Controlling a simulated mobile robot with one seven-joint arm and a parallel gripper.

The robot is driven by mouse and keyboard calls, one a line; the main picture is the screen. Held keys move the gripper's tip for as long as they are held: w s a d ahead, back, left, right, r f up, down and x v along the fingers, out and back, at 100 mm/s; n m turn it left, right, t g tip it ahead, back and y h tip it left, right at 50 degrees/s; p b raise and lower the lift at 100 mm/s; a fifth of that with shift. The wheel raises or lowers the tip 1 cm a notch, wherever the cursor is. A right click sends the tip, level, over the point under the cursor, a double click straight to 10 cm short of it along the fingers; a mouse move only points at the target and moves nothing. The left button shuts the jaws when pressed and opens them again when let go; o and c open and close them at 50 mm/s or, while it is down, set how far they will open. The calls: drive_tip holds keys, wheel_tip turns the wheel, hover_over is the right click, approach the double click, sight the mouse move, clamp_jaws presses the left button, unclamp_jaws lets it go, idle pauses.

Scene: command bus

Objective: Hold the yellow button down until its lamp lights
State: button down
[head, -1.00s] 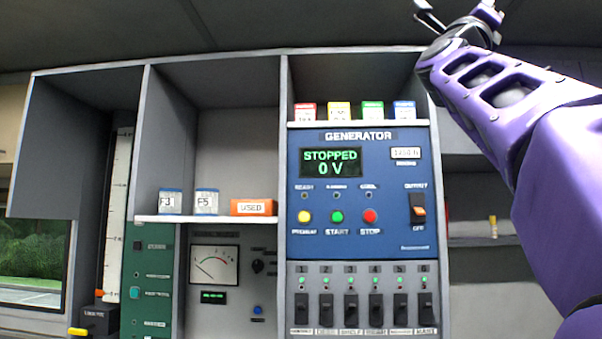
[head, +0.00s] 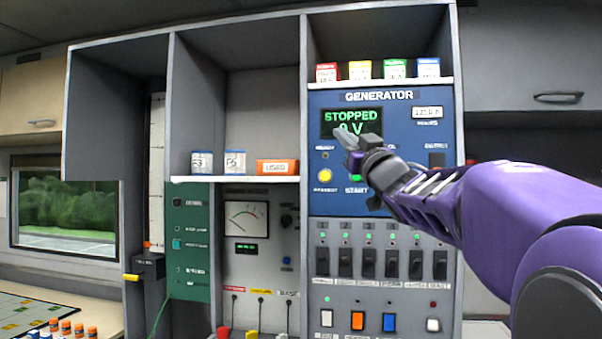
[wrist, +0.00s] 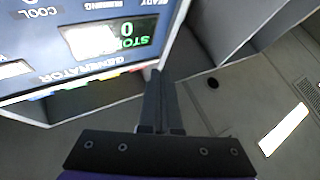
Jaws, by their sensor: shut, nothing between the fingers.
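The yellow button (head: 325,175) is on the left of the blue generator panel (head: 390,199), above its preheat label. A small lamp (head: 325,156) above it, under the ready label, looks dark. My gripper (head: 345,140) is shut and empty in front of the panel, up and right of the yellow button and apart from it. It covers part of the display (head: 340,120), which reads STOPPED, 0 V. The green start button (head: 356,177) is partly hidden by my gripper. The red button is hidden behind my arm. In the wrist view my shut fingers (wrist: 158,75) point past the panel edge.
Colored boxes (head: 360,70) stand on a shelf above the panel. Breaker switches (head: 367,264) line up below it. An orange USED box (head: 277,167) and fuse boxes sit on the shelf to the left. The space before the yellow button is clear.

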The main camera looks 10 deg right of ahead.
drive_tip(key=a+f+n+g+y, duration=0.2)
drive_tip(key=a+f+n+g, duration=0.2)
drive_tip(key=f, duration=0.5)
drive_tip(key=shift+w+a+n+y, duration=0.2)
drive_tip(key=shift+w+n+y, duration=0.25)
drive_tip(key=shift+n, duration=0.25)
drive_tip(key=shift+w+d+r, duration=0.1)
